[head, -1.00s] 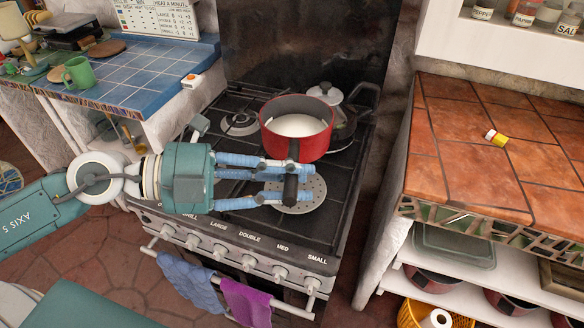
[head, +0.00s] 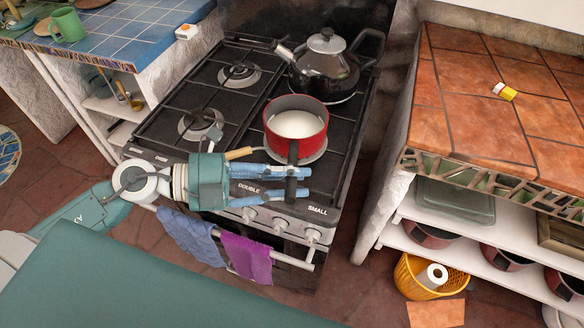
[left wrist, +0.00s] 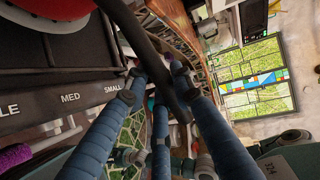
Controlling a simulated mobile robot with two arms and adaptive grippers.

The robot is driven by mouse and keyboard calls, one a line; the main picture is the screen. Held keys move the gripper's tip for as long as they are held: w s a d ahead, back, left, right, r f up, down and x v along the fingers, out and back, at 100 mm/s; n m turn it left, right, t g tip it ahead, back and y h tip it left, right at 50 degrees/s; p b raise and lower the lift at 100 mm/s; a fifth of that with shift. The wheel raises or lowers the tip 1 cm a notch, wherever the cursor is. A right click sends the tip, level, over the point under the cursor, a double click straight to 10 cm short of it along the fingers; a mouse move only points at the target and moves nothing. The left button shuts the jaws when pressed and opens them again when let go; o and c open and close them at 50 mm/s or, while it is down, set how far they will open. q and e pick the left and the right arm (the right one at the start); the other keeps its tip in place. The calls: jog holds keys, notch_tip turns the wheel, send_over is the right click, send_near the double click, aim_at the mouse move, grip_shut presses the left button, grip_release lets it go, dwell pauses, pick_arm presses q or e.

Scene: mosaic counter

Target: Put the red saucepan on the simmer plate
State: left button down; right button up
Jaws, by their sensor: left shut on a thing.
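The red saucepan (head: 296,112) with white liquid inside is at the front right of the stove, its dark handle pointing to the front. My left gripper (head: 296,182) is shut on the pan's handle, in front of the pan. In the left wrist view the blue fingers (left wrist: 180,98) close around the dark handle (left wrist: 148,45), and the red pan (left wrist: 62,6) is cut off at top left. My right gripper is not in view.
A dark kettle (head: 324,70) stands close behind the saucepan. The left burners (head: 240,75) are bare. A tiled counter (head: 480,100) with a small yellow-capped jar (head: 505,91) is at right. Blue and purple towels (head: 246,258) hang on the front rail.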

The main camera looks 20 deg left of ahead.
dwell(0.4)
pick_arm(q)
jog(key=c, duration=1.5)
grip_release()
jog(key=shift+f, duration=0.2)
jog(key=shift+o, duration=0.2)
jog(key=shift+s, duration=0.1)
jog(key=shift+s+a+r, duration=0.15)
jog(key=shift+a, duration=0.25)
jog(key=p+v, duration=0.5)
jog(key=v, duration=0.6)
